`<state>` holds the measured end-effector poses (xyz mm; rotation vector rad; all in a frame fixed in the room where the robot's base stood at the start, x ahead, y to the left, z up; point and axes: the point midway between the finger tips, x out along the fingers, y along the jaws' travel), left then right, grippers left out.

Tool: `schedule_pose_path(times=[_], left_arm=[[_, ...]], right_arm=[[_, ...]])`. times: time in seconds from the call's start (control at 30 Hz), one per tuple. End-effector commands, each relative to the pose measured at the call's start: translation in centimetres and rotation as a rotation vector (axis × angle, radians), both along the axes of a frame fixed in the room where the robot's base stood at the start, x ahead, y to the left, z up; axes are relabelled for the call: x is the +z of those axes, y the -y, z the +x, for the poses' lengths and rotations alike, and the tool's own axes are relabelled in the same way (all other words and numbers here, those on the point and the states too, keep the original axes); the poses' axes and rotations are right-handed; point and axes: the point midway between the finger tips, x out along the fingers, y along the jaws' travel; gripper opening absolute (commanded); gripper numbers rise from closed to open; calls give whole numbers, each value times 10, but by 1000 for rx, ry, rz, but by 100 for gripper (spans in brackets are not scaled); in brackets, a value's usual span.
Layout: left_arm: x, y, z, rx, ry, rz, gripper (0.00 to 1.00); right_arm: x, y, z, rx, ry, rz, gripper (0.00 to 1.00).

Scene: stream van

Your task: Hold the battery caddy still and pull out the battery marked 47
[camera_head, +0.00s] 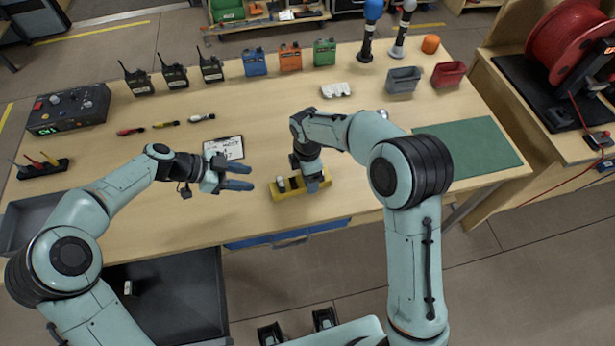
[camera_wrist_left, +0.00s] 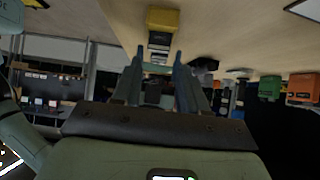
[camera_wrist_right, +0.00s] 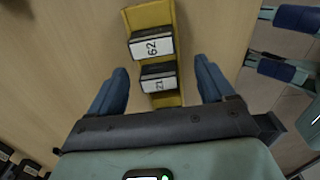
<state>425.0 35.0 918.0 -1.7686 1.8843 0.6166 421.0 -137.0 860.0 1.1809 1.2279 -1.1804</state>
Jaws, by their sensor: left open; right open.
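The yellow battery caddy (camera_head: 318,191) lies near the table's front edge. It also shows in the left wrist view (camera_wrist_left: 163,18) and right wrist view (camera_wrist_right: 149,16). In the right wrist view it holds two dark batteries with white labels, one seemingly reading 62 (camera_wrist_right: 152,46), the other 21 (camera_wrist_right: 158,84). I read no 47; part of the caddy may be hidden. My right gripper (camera_head: 312,180) is open above the caddy, a finger on each side, apparently holding nothing. My left gripper (camera_head: 250,178) is open and empty, left of the caddy, its fingers pointing toward it.
A clipboard (camera_head: 225,148) lies behind my left gripper. A green mat (camera_head: 470,147) is to the right. Radios (camera_head: 173,76) and coloured packs (camera_head: 290,57) stand farther back.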

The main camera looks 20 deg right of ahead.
Motion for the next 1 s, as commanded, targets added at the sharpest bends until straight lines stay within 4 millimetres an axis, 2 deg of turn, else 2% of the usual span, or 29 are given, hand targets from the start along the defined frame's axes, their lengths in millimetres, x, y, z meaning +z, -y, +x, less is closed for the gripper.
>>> schedule_pose_path(times=[0.03, 0.2, 0.57, 0.73, 0.77, 0.8, 0.9, 1.0], left_arm=[[0, 0, 0, 0, 0, 0, 43], [0, 0, 0, 0, 0, 0, 43], [0, 0, 0, 0, 0, 0, 43], [0, 0, 0, 0, 0, 0, 43], [0, 0, 0, 0, 0, 0, 43], [0, 0, 0, 0, 0, 0, 43], [1, 2, -1, -3, -2, 8, 70], [5, 9, -3, -16, -10, 54, 70]], right_arm=[[-8, 0, -1, 0, -4, -1, 82], [-23, 0, 0, 0, 0, -1, 82], [-27, 0, 0, -1, 1, -1, 82], [-27, 0, 0, -1, 1, -1, 30], [-27, 0, 0, -1, 1, -1, 24], [-27, 0, 0, -1, 1, -1, 24], [-27, 0, 0, -1, 1, -1, 24], [-27, 0, 0, -1, 1, 0, 24]])
